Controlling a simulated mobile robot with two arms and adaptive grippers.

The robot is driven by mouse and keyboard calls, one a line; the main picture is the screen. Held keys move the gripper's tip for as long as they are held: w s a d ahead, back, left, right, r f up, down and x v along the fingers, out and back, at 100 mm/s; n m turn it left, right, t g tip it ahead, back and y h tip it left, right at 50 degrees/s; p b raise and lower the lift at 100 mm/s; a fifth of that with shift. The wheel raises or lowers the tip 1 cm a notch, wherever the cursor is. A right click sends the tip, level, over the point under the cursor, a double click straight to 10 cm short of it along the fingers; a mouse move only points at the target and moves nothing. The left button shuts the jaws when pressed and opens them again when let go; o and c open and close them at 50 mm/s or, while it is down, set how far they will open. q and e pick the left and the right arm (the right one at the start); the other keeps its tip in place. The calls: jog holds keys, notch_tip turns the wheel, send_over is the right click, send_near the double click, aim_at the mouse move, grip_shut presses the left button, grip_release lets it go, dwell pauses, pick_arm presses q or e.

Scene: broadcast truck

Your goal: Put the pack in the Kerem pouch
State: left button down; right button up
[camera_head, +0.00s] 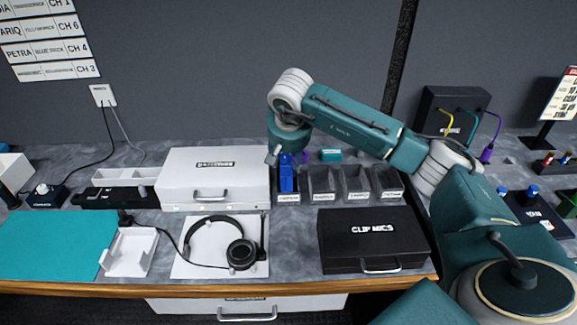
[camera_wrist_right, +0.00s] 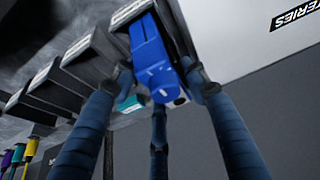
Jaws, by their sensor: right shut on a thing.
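A blue pack (camera_head: 287,178) stands out at the leftmost of a row of grey pouches. My right gripper (camera_head: 279,156) reaches down to its top end. In the right wrist view the gripper (camera_wrist_right: 160,84) is shut on the blue pack (camera_wrist_right: 152,55), with fingers on both sides. The pack overlaps the leftmost pouch (camera_wrist_right: 130,11); I cannot tell whether it is inside or above it. The other pouches (camera_head: 322,181) look empty. Each has a small white label (camera_head: 289,198) in front, too small to read, so I cannot tell which is Kerem's. My left gripper is not in view.
A white case (camera_head: 211,182) stands close left of the pouches. A black "CLIP MICS" case (camera_head: 371,238) lies in front of them. A headset (camera_head: 237,250) lies on a white mat. A teal object (camera_head: 331,155) sits behind the pouches, near the wall.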

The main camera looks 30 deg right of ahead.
notch_tip(320, 180, down, 2)
jog(key=shift+f, duration=0.5)
jog(key=o, duration=1.1)
jog(key=shift+c, duration=0.2)
jog(key=shift+r, duration=0.1)
jog(key=shift+r, duration=0.15)
jog(key=b+v, duration=0.1)
jog(key=v, duration=1.1)
jog(key=shift+w, duration=0.1)
